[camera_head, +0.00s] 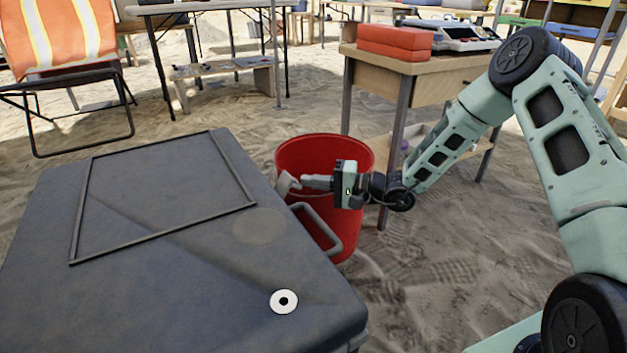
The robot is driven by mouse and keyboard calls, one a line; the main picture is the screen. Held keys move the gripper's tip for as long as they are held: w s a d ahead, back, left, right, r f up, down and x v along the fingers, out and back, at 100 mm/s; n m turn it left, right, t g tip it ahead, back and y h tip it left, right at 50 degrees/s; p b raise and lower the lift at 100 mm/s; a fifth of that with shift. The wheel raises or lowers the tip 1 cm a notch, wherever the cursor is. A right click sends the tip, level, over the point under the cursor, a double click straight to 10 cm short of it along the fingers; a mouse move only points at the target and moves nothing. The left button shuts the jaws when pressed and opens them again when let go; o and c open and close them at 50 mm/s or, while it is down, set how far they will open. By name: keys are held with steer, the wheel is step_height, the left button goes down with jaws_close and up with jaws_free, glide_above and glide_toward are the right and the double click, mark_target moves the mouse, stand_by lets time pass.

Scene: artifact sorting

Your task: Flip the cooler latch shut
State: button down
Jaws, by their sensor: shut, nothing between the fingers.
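The cooler (130,270) is a large dark grey box in the left foreground, with its lid down. A light grey latch (285,184) shows at the far part of its right edge. My gripper (305,182) is shut and empty, and its fingertips point left at the latch. The fingertips are at or very near the latch; I cannot tell whether they touch. A grey handle (332,240) sticks out from the cooler's right side, nearer to me than the latch. The latch's lower part and catch are hidden.
A red bucket (300,153) stands on the sand right behind the gripper and handle. A wooden table (420,68) with red boxes (393,42) stands behind it. A folding chair (65,75) with an orange vest is at the far left. Open sand lies right of the cooler.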

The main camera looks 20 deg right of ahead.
mark_target(297, 184)
steer(key=a+r+n+h+p, duration=0.1)
steer(key=a+r+p, duration=0.1)
steer(key=r+n+g+h+p, duration=0.1)
steer(key=shift+s+a+r+n+h+p, duration=0.3)
steer(key=shift+a+r+p, duration=0.05)
steer(key=shift+a+p, duration=0.05)
steer(key=shift+s+a+r+n+h+b, duration=0.15)
steer(key=shift+a+r+n+h+b, duration=0.3)
steer(key=shift+a+h, duration=0.2)
steer(key=shift+d, duration=0.1)
steer(key=shift+r, duration=0.1)
steer(key=shift+r+p, duration=0.3)
steer(key=shift+r, duration=0.4)
